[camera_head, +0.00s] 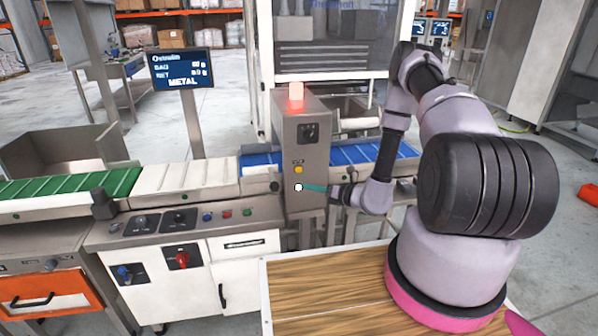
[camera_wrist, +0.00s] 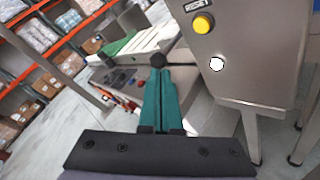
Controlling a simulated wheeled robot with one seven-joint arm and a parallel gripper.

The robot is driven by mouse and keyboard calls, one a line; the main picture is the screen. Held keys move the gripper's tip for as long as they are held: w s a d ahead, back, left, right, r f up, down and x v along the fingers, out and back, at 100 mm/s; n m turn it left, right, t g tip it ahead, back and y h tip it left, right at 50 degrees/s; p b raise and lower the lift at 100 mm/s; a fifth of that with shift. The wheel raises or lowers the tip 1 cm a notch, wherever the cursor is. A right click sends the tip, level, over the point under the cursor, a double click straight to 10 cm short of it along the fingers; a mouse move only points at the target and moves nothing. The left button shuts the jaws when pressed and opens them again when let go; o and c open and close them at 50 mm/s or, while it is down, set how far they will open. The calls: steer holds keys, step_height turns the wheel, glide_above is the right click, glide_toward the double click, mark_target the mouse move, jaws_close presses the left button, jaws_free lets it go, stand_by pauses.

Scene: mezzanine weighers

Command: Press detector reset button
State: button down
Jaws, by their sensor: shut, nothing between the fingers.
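The detector housing (camera_head: 306,140) is a grey metal box over the conveyor, with a lit red beacon (camera_head: 295,95) on top. Its front carries a yellow button (camera_head: 298,169) under a small label, and a white round spot (camera_head: 298,187) below it. In the wrist view the yellow button (camera_wrist: 202,24) and white spot (camera_wrist: 217,64) are at upper right. My gripper (camera_head: 307,188) has teal fingers, shut and empty, close to the housing front near the white spot. In the wrist view its fingertips (camera_wrist: 159,68) appear left of both; contact cannot be told.
A screen (camera_head: 181,69) on a post reads METAL. Green (camera_head: 80,187), white (camera_head: 185,178) and blue (camera_head: 360,153) belt sections run past the housing. A control panel (camera_head: 190,219) with several knobs and buttons lies left of my gripper. A wooden-topped surface (camera_head: 330,288) is in front.

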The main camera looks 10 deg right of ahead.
steer(key=shift+w+a, duration=0.2)
steer(key=shift+w, duration=4)
steer(key=shift+w, duration=0.4)
steer(key=shift+w, duration=0.45)
steer(key=shift+s, duration=0.9)
steer(key=s, duration=0.5)
steer(key=shift+d, duration=0.1)
